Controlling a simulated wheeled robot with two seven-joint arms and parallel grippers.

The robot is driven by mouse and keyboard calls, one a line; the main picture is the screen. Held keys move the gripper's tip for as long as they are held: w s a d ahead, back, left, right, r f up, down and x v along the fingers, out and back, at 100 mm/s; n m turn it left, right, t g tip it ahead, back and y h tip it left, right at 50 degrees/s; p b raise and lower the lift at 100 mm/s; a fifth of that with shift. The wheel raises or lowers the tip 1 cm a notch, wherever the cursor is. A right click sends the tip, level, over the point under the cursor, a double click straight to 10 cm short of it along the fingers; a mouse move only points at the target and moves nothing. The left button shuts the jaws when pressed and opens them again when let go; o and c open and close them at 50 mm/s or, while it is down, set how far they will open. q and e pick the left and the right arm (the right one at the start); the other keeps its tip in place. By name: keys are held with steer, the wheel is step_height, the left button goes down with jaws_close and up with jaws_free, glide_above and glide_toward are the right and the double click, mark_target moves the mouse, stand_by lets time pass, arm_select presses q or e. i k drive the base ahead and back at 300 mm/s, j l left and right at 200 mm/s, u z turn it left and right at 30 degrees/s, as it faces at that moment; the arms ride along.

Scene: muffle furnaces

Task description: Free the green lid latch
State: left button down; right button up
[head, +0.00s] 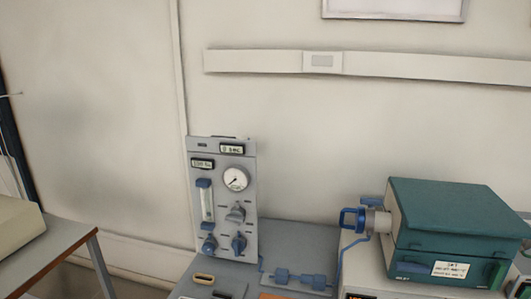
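The teal-green furnace box (455,218) stands at the right, with its lid down. A small green piece (497,274) shows at the right end of its front face; it may be the green lid latch, but it is too small to tell its state. A bluish handle-like part (413,267) sits on the front left, beside a white label (450,269). Neither of my grippers is in view.
A blue-handled fitting (362,219) sticks out from the furnace's left side. A grey panel with a gauge (222,198) stands at centre left. Blue fittings (300,279) lie on the grey bench (300,238). A wooden-edged table (58,252) is at the left.

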mark_target(497, 273)
steer(key=z, duration=1.5)
